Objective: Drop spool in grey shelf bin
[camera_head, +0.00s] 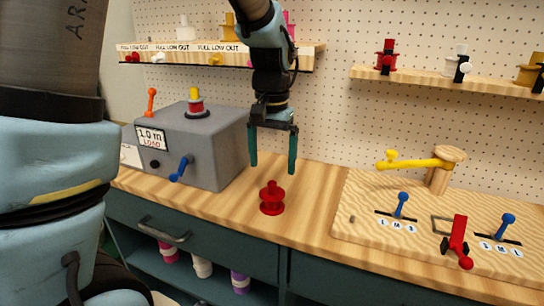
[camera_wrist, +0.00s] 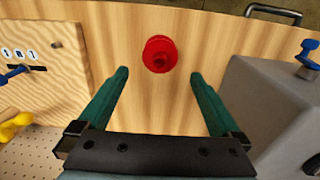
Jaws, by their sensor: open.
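A red spool (camera_head: 272,198) stands upright on the wooden counter, to the right of the grey machine. My gripper (camera_head: 273,169) is open and empty, pointing down above the spool and apart from it. In the wrist view the spool (camera_wrist: 159,54) lies just beyond the gap between the fingertips (camera_wrist: 159,73), roughly centred left to right. I cannot clearly make out a grey shelf bin; an open lower shelf (camera_head: 205,283) under the counter holds pink, white and purple spools.
The grey machine (camera_head: 212,150) with a "1.0 m LOAD" label and levers stands left of my gripper. A wooden lever board (camera_head: 380,225) with a yellow arm lies right. Wall shelves (camera_head: 430,82) hold several spools above. A closed drawer (camera_head: 190,240) is below the counter.

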